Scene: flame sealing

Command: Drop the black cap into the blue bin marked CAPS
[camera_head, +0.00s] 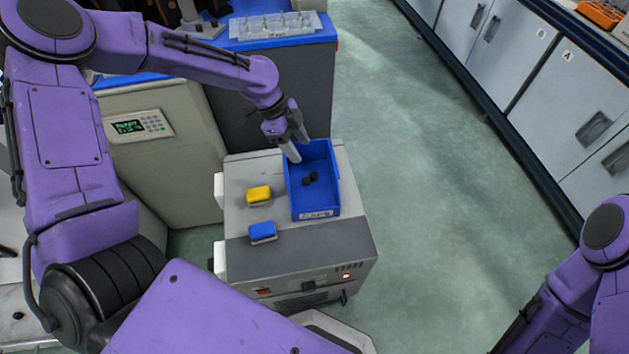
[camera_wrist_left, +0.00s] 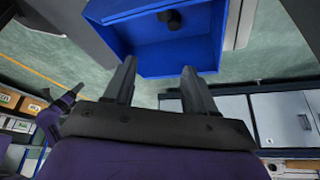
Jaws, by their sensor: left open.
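The blue bin (camera_head: 332,190) stands on top of a grey-white instrument, with a label on its near wall too small to read. Two small black pieces (camera_head: 310,178), which look like caps, lie on the bin floor close together. My left gripper (camera_head: 293,152) is at the bin's far left corner, pointing down. In the left wrist view its two fingers (camera_wrist_left: 158,66) are apart with nothing between them. The bin (camera_wrist_left: 190,52) and the black pieces (camera_wrist_left: 169,19) show beyond the fingertips.
A yellow block (camera_head: 258,195) and a blue block (camera_head: 262,231) sit on the instrument (camera_head: 235,180) left of the bin. A clear rack (camera_head: 275,25) stands on a blue-topped bench behind. Open floor (camera_head: 430,170) lies to the right, before white cabinets (camera_head: 520,50).

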